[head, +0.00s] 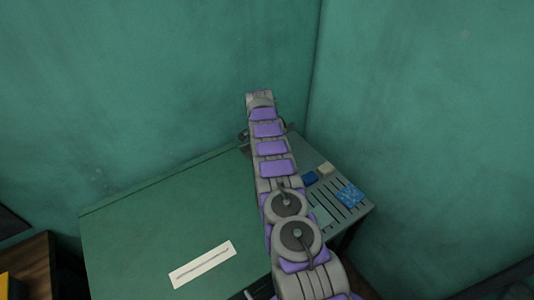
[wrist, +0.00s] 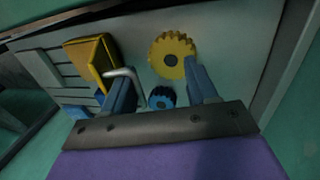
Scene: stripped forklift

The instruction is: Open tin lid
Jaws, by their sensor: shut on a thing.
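In the wrist view my gripper (wrist: 160,82) has two blue-grey fingers, set apart. A pale bent metal rod (wrist: 128,73) crosses the left finger and runs down between the two. My gripper appears shut on this rod, though the contact is not clear. A small blue gear (wrist: 161,98) shows between the fingers, and a larger yellow gear (wrist: 172,55) shows beyond them. A yellow angular piece (wrist: 88,58) lies left of the left finger. I cannot tell which thing is the tin or its lid. In the head view my arm hides the gripper.
A green tabletop (head: 165,225) with a pale strip (head: 202,264) lies left of my arm. A grey slotted panel (head: 335,215) with a dark blue block (head: 310,178), a beige block (head: 326,169) and a light blue patterned piece (head: 350,195) lies right. Green walls (head: 160,90) close the corner.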

